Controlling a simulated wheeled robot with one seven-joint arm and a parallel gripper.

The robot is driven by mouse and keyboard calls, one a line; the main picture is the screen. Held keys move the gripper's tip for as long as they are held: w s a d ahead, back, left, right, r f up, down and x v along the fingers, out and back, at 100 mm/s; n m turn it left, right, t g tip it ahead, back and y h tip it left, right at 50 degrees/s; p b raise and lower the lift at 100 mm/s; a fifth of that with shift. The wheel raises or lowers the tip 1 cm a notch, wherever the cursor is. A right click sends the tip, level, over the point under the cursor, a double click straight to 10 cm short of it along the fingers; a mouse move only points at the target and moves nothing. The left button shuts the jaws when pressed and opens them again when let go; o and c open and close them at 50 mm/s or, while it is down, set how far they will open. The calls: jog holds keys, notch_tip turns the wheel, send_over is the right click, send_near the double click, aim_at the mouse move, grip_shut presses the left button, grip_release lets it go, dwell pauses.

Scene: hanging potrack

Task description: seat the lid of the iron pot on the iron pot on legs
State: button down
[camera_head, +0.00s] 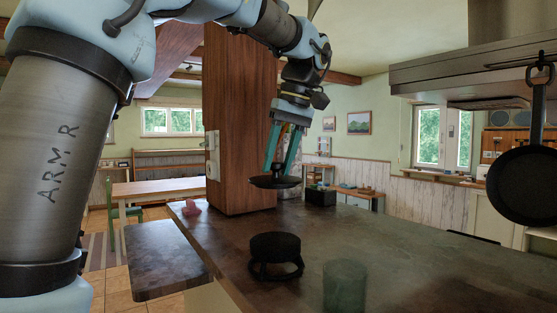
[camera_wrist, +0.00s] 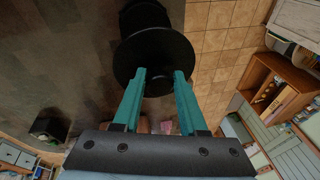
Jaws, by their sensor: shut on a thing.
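My gripper (camera_head: 278,172) is shut on the dark round lid of the iron pot (camera_head: 272,183) and holds it in the air, roughly level. In the wrist view my gripper (camera_wrist: 160,75) has the lid (camera_wrist: 150,48) between its teal fingertips; the knob is hidden. The black iron pot on legs (camera_head: 275,247) stands upright on the dark countertop (camera_head: 225,235), lower in the head view and apart from the lid. In the wrist view the pot (camera_wrist: 143,15) shows at the top edge, partly covered by the lid.
A greenish glass (camera_head: 344,286) stands right of the pot. A black box (camera_head: 321,196) and a pink object (camera_head: 191,208) sit farther back. A wooden pillar (camera_head: 240,120) rises behind the gripper. A black pan (camera_head: 525,185) hangs at the right. Countertop around the pot is mostly clear.

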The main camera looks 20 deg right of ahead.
aim_at(288, 180)
jog(key=shift+f+b, duration=3.25)
jog(key=shift+f, duration=1.95)
jog(key=shift+b+x, duration=0.35)
jog(key=shift+x, duration=0.55)
grip_release()
jog(key=shift+s+d, duration=0.1)
jog(key=shift+s, duration=0.1)
jog(key=shift+p+v, duration=3.15)
jog(key=shift+v, duration=0.35)
